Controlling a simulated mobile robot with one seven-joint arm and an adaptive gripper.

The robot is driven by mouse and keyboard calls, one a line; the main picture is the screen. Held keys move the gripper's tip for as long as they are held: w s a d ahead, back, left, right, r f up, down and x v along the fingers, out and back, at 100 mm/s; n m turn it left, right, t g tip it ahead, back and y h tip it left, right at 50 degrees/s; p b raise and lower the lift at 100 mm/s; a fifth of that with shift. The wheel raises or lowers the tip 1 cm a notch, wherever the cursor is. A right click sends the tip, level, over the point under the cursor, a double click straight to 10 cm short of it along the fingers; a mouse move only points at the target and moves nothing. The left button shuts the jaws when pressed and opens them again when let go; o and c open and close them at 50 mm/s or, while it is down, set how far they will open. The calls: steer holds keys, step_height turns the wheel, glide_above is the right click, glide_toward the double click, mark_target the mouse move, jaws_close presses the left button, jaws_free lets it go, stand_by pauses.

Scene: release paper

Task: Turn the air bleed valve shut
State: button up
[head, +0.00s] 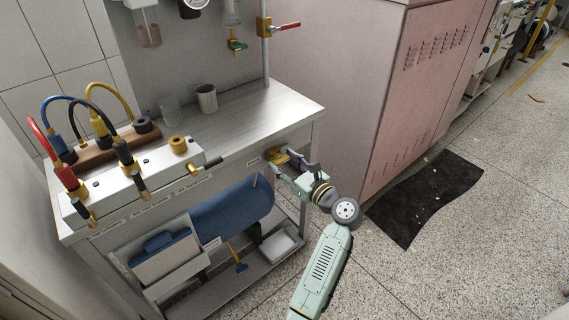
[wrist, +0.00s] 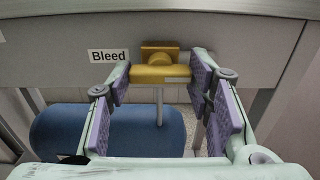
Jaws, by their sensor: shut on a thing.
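The air bleed valve is a yellow fitting with a crosswise yellow handle (wrist: 160,73) on the grey front panel of the bench, right of a white "Bleed" label (wrist: 109,55). The handle lies level. In the head view the yellow valve (head: 279,156) shows at the bench's front right edge. My gripper (wrist: 160,80) is shut on the handle, with one purple-padded finger at each end of it. In the head view my gripper (head: 289,168) reaches it from the lower right and partly covers it.
The bench top (head: 285,105) holds a grey cup (head: 206,98) and a manifold with coloured hoses (head: 140,180). A pink cabinet (head: 365,90) stands to the right. A black mat (head: 425,195) lies on the floor.

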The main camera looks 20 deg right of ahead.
steer(key=shift+c, duration=1.4)
steer(key=n, duration=0.3)
steer(key=shift+n, duration=0.4)
steer(key=n+b, duration=0.2)
steer(key=n, duration=0.2)
steer(key=shift+f+n, duration=0.1)
steer(key=shift+n, duration=0.2)
steer(key=n+b, duration=0.3)
steer(key=n, duration=0.2)
steer(key=shift+n+b, duration=1.3)
steer(key=shift+n, duration=0.9)
